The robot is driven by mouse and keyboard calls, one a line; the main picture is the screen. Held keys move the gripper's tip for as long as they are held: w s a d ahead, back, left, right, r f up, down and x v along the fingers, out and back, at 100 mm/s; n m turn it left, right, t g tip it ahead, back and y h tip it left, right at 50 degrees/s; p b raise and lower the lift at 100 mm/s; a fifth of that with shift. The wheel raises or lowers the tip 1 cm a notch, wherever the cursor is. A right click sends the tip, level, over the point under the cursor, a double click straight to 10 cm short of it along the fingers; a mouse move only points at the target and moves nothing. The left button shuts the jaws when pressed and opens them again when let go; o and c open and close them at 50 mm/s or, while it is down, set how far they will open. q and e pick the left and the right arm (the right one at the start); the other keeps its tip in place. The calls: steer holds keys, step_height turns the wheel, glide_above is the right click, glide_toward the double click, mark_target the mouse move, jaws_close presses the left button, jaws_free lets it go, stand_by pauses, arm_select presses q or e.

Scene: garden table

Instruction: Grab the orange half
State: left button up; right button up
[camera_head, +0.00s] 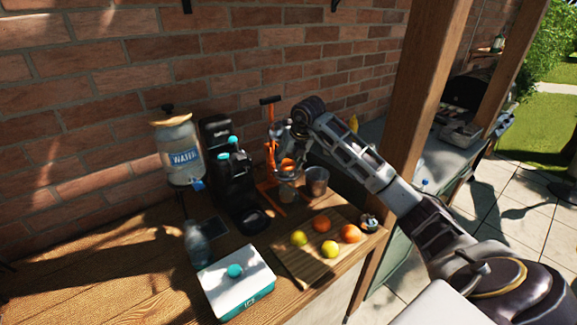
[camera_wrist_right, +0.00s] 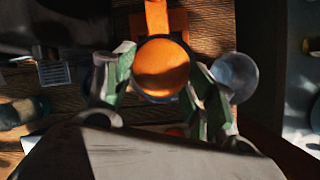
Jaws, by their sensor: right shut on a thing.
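My left gripper is not in view.
A glass (camera_head: 288,192) and a metal cup (camera_head: 317,180) stand close below the gripper. A black coffee machine (camera_head: 232,180) and a water dispenser (camera_head: 178,150) stand left. A cutting board (camera_head: 300,265) holds several fruits. A white-lidded box (camera_head: 236,279) sits at the front.

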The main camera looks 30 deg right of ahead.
mark_target(289, 160)
steer(key=shift+r+b, duration=0.45)
steer(key=shift+r, duration=3.4)
